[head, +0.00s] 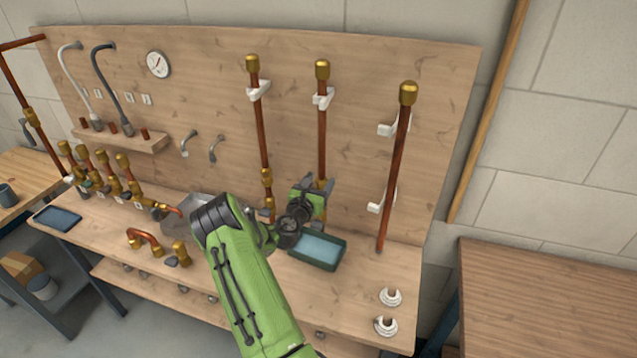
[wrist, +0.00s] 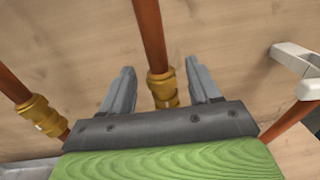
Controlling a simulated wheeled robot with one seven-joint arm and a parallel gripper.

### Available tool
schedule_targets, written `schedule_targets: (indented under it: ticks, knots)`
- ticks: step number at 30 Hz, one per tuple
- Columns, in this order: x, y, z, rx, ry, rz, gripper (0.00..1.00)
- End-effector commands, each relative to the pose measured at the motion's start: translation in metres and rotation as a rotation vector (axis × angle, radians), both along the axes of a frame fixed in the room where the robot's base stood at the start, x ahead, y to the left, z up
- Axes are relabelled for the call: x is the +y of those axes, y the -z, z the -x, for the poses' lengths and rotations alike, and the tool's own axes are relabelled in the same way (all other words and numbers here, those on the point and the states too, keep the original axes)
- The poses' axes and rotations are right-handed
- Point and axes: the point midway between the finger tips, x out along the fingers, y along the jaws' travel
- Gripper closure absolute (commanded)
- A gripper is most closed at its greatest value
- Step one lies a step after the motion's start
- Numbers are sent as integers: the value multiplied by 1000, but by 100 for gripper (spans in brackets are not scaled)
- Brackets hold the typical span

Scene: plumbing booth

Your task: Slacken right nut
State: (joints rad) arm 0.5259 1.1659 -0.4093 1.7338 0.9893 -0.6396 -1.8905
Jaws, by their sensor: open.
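The right nut (wrist: 161,86) is a brass fitting on an upright copper pipe (wrist: 150,35), seen in the wrist view. My gripper (wrist: 160,72) is open, with one grey finger on each side of this nut. A gap shows between the nut and each finger, so it is not clamped. In the head view my gripper (head: 319,188) is at the lower part of the middle copper pipe (head: 321,135) and hides most of its fitting. The left nut (head: 266,178) is on the neighbouring pipe and also shows at the left of the wrist view (wrist: 38,112).
A dark tray with a blue inside (head: 318,249) lies on the bench below my gripper. A third copper pipe (head: 396,170) stands to the right in white clips (head: 387,130). A metal basin (head: 180,226) and loose brass fittings (head: 181,252) are to the left.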

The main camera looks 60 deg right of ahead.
Motion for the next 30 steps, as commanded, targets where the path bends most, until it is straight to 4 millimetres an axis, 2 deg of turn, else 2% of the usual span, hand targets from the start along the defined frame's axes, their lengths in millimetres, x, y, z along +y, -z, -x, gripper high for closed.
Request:
schedule_targets:
  ticks: [2,13,23,30]
  knots:
    - [0,0,0,0,0,0,38]
    - [1,0,0,-1,0,-1,93]
    - [0,-1,3,3,-127,0,94]
    - [0,0,3,-1,-140,0,94]
